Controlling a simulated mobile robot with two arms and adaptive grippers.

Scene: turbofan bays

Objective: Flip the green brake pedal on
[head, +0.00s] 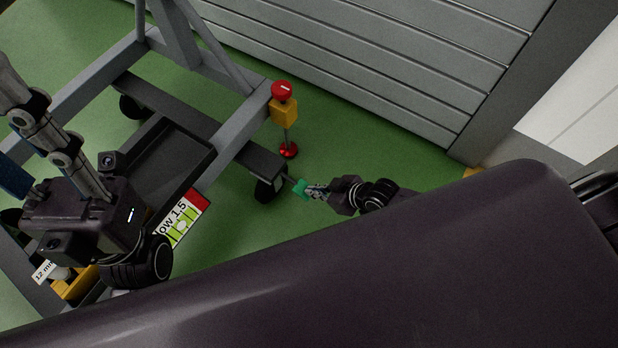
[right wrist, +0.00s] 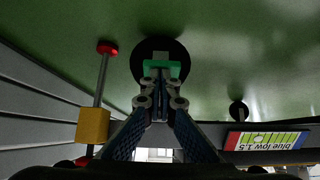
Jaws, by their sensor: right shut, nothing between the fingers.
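The green brake pedal (head: 300,188) is a small tab on the black caster wheel (head: 268,190) at the near right corner of the grey stand. My right gripper (head: 312,191) is shut and empty, right at the pedal's outer side. In the right wrist view the pedal (right wrist: 161,66) shows as a green bar just beyond the closed fingertips (right wrist: 160,80), in front of the round black wheel (right wrist: 160,50). Whether the fingertips touch it, and the pedal's exact tilt, I cannot tell.
A red-topped post with a yellow block (head: 284,112) stands on a red foot behind the pedal. The grey stand (head: 240,115) spreads to the left, with a "low 1.5" label plate (head: 182,222). A grey slatted wall (head: 400,70) lies behind. Green floor is open around the wheel.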

